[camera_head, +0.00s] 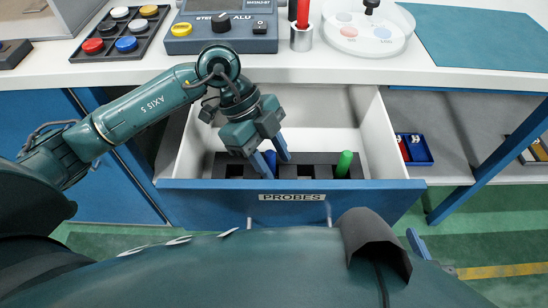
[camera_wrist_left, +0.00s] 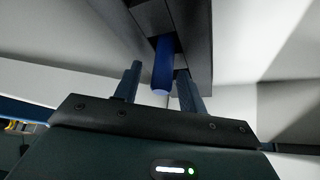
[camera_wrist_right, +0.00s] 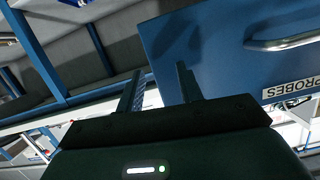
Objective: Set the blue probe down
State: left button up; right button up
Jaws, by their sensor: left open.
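The blue probe (camera_wrist_left: 162,65) stands in a slot of the black rack (camera_wrist_left: 198,45), between the two fingers of my left gripper (camera_wrist_left: 155,85). The fingers are open, with a gap on each side of the probe. In the head view my left gripper (camera_head: 271,154) reaches down into the open drawer over the rack (camera_head: 318,168), and its fingers largely hide the probe (camera_head: 270,160). My right gripper (camera_wrist_right: 160,83) is open and empty, outside the drawer front; only a fingertip of it shows in the head view (camera_head: 418,243).
A green probe (camera_head: 344,163) stands at the right of the rack. The drawer (camera_head: 375,186) is labelled PROBES. The bench above holds a tray of coloured caps (camera_head: 121,30), a tester (camera_head: 222,29), a red probe in a holder (camera_head: 302,36) and a round dish (camera_head: 365,45).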

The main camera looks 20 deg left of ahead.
pick_arm(q)
jog(key=p+v, duration=0.1)
jog(key=v, duration=1)
jog(key=shift+r+p, duration=0.25)
jog(key=shift+p, duration=0.05)
pick_arm(e)
jog(key=shift+w+a+g, duration=0.15)
jog(key=shift+a+g, duration=0.05)
jog(key=shift+g, duration=0.1)
